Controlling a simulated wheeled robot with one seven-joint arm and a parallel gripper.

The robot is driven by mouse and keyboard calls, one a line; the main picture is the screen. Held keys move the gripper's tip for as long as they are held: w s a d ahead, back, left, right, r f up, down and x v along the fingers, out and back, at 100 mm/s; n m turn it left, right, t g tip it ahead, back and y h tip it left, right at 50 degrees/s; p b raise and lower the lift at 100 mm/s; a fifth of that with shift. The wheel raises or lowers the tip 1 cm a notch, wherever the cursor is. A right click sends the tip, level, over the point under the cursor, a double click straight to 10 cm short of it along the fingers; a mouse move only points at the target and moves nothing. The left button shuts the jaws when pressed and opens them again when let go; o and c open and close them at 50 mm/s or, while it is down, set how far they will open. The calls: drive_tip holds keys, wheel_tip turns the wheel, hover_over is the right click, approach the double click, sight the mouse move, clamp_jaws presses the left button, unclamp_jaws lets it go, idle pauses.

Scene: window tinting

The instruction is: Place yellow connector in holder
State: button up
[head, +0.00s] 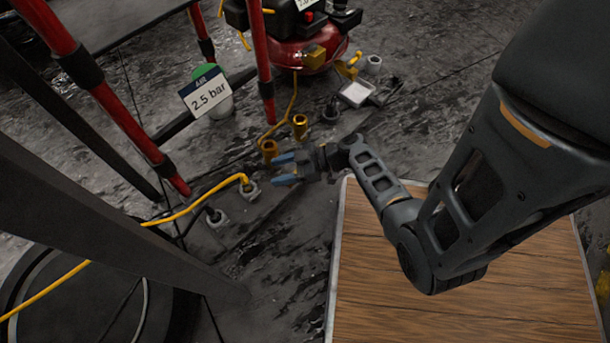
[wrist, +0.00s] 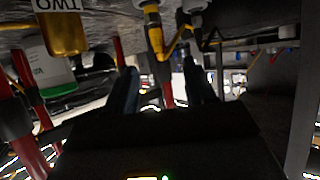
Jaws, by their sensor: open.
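A yellow connector (head: 244,180) on a yellow hose is at a light grey holder (head: 250,192) on the floor, left of my gripper, and appears seated in it. My gripper (head: 277,169) is open and empty, its blue fingers pointing left toward the connector with a small gap between. In the wrist view, the picture is upside down; the yellow connector (wrist: 155,38) meets the pale holder (wrist: 148,4) between and beyond the fingers of my gripper (wrist: 160,82). How deep the connector sits is hard to tell.
A second grey holder (head: 216,218) with a dark plug stands beside it. Brass cylinders (head: 269,150) (head: 300,126) stand behind my gripper. Red posts (head: 265,70), an "AIR 2.5 bar" sign (head: 207,92) and a red compressor (head: 297,50) stand farther back. A wooden top (head: 450,300) lies front right.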

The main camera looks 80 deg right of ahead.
drive_tip(key=s+a+f+m+g, duration=0.1)
drive_tip(key=s+a+f+g, duration=0.3)
drive_tip(key=a, duration=0.4)
drive_tip(key=s+a+r+g+h, duration=0.1)
drive_tip(key=s+a+r+h, duration=0.25)
drive_tip(key=s+r, duration=0.3)
drive_tip(key=s+a+r+t, duration=0.1)
drive_tip(key=a+r+t, duration=0.2)
drive_tip(key=r, duration=1.2)
drive_tip(key=s+a+r+m+t, duration=0.1)
drive_tip(key=a+r+t, duration=0.3)
drive_tip(key=r, duration=1.2)
drive_tip(key=shift+a+r+y, duration=0.2)
drive_tip(key=shift+a+y, duration=0.25)
drive_tip(key=shift+a, duration=0.55)
wheel_tip(320, 180, up, 31)
drive_tip(key=p, duration=3.1)
